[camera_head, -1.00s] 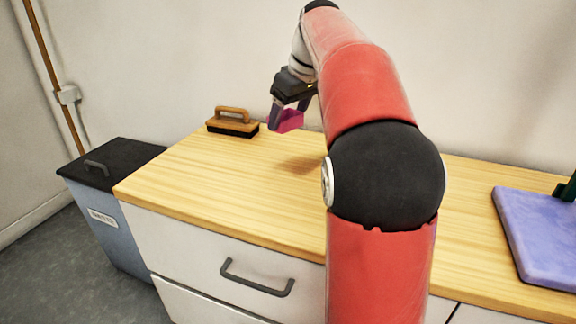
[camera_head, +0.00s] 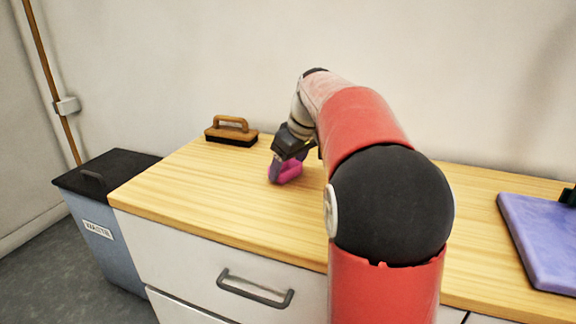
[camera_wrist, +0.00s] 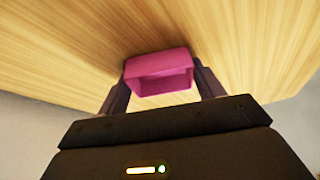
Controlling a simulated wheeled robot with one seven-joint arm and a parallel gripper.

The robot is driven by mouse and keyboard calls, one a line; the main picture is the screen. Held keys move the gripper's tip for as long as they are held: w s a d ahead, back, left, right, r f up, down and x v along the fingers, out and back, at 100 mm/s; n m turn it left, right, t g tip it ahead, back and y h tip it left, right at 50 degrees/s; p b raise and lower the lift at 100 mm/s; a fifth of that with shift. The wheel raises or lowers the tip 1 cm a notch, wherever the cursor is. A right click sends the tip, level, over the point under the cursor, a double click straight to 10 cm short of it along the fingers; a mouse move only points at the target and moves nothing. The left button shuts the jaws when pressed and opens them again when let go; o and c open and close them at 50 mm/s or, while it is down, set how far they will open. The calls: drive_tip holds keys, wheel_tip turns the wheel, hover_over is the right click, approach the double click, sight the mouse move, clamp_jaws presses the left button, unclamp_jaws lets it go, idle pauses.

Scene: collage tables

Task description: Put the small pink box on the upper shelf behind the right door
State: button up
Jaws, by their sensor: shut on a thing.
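The small pink box (camera_head: 287,171) is between the fingers of my gripper (camera_head: 283,170), low at the wooden counter top. In the wrist view the pink box (camera_wrist: 160,75) sits between the two dark fingers of my gripper (camera_wrist: 161,84), which are shut on it. Its open or hollow side faces the camera. I cannot tell whether the box touches the counter. No shelf is in view. A cabinet front lies below the counter, but my arm hides part of it and no open door shows.
The wooden counter (camera_head: 210,190) has free room left of my gripper. A brush with a wooden handle (camera_head: 231,130) stands at the back left. A purple board (camera_head: 540,240) lies at the right. A waste bin (camera_head: 105,225) stands left of the counter. A drawer handle (camera_head: 255,289) sticks out in front.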

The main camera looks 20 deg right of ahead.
drive_tip(key=o, duration=0.9)
drive_tip(key=shift+o, duration=0.2)
